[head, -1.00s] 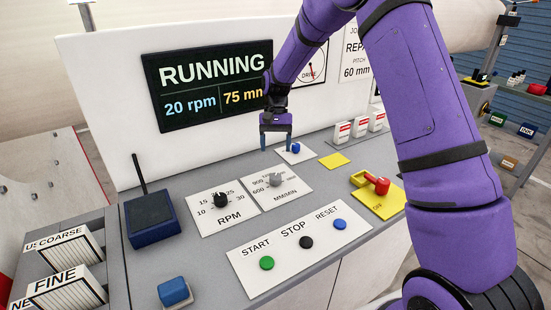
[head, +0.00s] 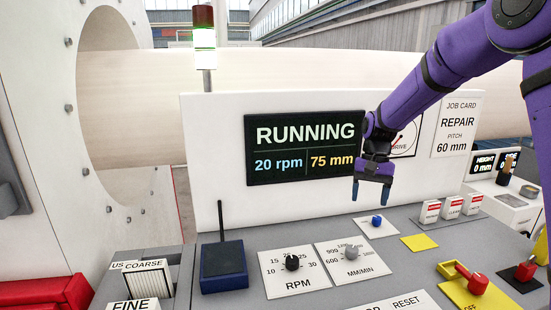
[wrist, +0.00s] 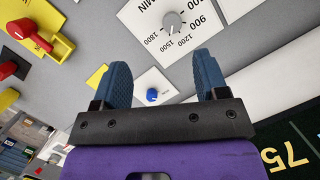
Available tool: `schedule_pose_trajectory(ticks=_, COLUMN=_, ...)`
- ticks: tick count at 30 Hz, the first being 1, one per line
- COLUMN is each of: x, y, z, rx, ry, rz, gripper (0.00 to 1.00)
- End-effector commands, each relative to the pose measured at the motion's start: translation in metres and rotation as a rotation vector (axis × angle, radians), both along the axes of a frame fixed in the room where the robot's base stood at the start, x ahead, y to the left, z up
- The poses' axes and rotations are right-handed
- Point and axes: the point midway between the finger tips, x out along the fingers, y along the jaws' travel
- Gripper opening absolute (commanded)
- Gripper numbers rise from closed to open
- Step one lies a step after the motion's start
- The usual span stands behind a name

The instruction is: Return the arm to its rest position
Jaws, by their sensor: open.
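My purple arm reaches in from the upper right in the head view. My gripper (head: 373,190) hangs with its blue fingers down, above the grey console (head: 230,290), in front of the display's right edge. In the wrist view the gripper (wrist: 168,75) has its two fingers well apart with nothing between them in its grasp. A blue knob (head: 376,221) on a white plate lies below it. The blue knob also shows in the wrist view (wrist: 152,95), beyond the fingers and apart from them.
The display (head: 305,148) reads RUNNING, 20 rpm, 75 mm. The job card (head: 457,128) reads REPAIR, pitch 60 mm. RPM (head: 292,263) and MM/MIN (head: 352,252) knobs, a dark blue box with an antenna (head: 223,267), and a red lever (head: 470,280) stand on the console. The tower light (head: 205,48) glows pale green.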

Motion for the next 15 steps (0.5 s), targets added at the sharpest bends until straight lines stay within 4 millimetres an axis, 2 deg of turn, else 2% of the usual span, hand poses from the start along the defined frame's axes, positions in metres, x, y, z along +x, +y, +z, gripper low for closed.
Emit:
schedule_pose_trajectory(ticks=1, x=-0.010, y=-0.002, z=0.017, rx=-0.004, ry=-0.031, rz=0.010, gripper=0.67)
schedule_pose_trajectory(ticks=6, x=-0.046, y=-0.008, z=0.059, rx=-0.015, ry=-0.120, rz=0.046, gripper=0.67)
schedule_pose_trajectory(ticks=15, x=-0.117, y=-0.019, z=0.117, rx=-0.041, ry=-0.275, rz=0.108, gripper=0.67)
